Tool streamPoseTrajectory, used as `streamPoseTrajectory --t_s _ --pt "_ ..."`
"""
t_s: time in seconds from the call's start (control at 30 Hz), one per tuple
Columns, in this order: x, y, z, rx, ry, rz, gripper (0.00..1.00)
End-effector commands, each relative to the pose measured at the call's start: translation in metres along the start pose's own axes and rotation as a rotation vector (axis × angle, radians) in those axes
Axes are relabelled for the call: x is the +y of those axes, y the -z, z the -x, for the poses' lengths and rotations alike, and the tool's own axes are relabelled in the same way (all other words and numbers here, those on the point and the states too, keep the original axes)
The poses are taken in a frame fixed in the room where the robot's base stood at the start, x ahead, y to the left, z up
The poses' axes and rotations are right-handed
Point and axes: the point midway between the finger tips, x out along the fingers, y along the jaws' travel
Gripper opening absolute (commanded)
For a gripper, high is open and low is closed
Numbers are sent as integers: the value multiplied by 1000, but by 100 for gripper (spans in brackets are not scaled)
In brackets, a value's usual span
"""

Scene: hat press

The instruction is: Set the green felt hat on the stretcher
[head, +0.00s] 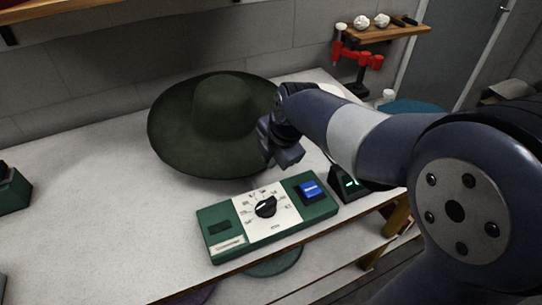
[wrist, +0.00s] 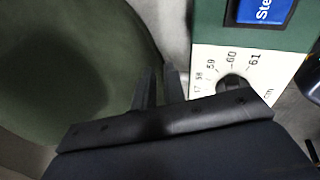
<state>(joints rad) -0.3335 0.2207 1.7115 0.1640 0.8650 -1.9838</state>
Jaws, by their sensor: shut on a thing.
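The green felt hat (head: 222,105), dark with a wide brim and a round crown, is over the white bench left of my gripper in the head view. Its crown faces up and its brim looks tilted toward the camera. My gripper (head: 267,140) is shut on the right edge of the brim. In the wrist view the hat (wrist: 75,60) fills the left side, and the two fingers of my gripper (wrist: 159,74) are close together at its edge. The stretcher cannot be made out; anything under the hat is hidden.
A green control box (head: 220,228) with a dial and a blue button (head: 310,190) stands in front of the hat. A small green display (head: 348,182) is right of it.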

Motion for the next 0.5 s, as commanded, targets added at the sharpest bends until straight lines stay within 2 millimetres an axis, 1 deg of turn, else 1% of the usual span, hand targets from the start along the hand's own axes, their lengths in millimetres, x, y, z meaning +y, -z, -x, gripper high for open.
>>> streamPoseTrajectory --t_s 0.5 --pt "-4 0 -10 0 -1 0 0"
